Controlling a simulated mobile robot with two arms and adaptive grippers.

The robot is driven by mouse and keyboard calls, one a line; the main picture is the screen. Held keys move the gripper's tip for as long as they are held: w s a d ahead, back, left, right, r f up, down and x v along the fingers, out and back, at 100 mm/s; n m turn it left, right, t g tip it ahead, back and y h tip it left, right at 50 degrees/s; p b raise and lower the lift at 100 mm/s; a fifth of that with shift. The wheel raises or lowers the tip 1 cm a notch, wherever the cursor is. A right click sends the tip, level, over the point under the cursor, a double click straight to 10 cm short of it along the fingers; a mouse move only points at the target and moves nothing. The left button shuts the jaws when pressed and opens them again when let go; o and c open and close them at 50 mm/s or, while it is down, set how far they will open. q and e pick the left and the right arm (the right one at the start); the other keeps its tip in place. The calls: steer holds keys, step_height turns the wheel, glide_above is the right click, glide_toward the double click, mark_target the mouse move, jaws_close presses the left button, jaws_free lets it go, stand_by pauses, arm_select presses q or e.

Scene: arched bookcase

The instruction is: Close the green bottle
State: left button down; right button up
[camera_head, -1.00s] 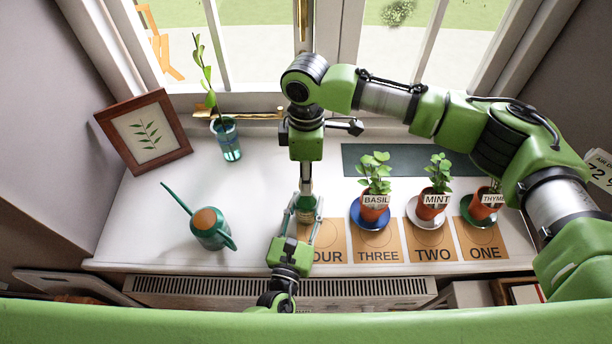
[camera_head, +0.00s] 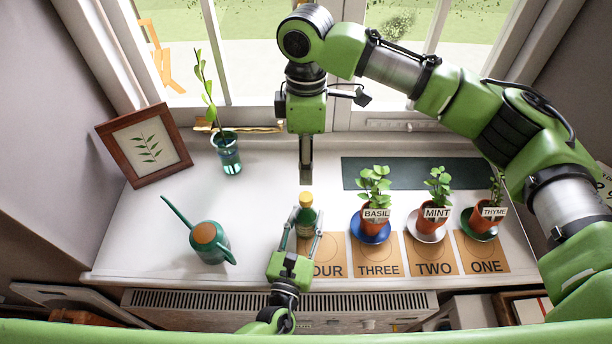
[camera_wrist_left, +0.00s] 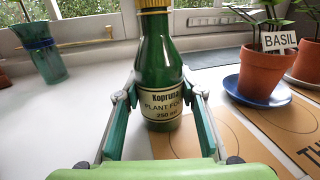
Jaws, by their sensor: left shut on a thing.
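My left gripper (camera_head: 302,218) is shut around the bottle's lower body, a finger on each side. My right gripper (camera_head: 306,180) points down just above and behind the cap, apart from it; its fingers show edge-on.
Potted basil (camera_head: 374,222), mint (camera_head: 432,217) and thyme (camera_head: 484,217) stand on saucers to the right. A watering can (camera_head: 209,243) stands left. A glass with a sprig (camera_head: 228,155) and a framed leaf picture (camera_head: 146,148) are at the back left. A dark green mat (camera_head: 400,173) lies behind the pots.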

arm_select(q)
steer(key=c, duration=1.3)
jaws_free()
arm_select(e)
step_height(320, 180, up, 2)
steer(key=shift+r, duration=0.1)
arm_select(q)
steer(key=v, duration=1.2)
steer(key=shift+d, duration=0.1)
